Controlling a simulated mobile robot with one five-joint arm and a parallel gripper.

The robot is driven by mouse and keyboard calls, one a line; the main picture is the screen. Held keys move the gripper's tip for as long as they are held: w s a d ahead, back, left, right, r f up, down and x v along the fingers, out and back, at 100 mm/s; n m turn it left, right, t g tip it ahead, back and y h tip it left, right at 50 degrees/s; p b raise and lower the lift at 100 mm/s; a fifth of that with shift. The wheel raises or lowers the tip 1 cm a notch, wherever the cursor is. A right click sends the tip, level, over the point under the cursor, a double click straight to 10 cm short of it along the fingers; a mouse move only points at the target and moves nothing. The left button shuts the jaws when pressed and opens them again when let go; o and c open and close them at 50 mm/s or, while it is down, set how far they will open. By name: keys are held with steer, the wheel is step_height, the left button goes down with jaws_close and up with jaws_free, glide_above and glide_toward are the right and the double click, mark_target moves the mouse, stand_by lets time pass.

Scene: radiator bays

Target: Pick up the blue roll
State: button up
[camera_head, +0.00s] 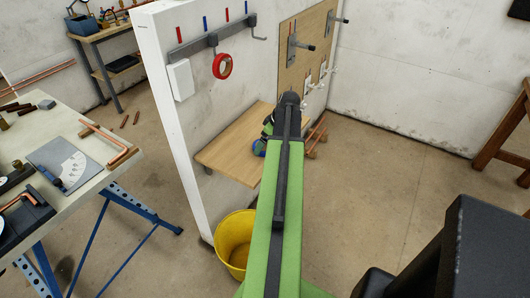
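My green and black arm reaches away from me towards a wooden shelf (225,148) on the white partition.
A red roll (222,66) hangs from a hook on the grey rail (205,46) above the shelf. A yellow bucket (233,240) stands on the floor below. A workbench (90,185) with tools is on the left. The floor right of my arm is clear.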

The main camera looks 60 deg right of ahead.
steer(key=shift+x, duration=0.95)
steer(key=shift+r, duration=0.15)
steer(key=shift+c, duration=0.4)
steer(key=c, duration=1.2)
steer(key=shift+o, duration=0.2)
steer(key=shift+r, duration=0.15)
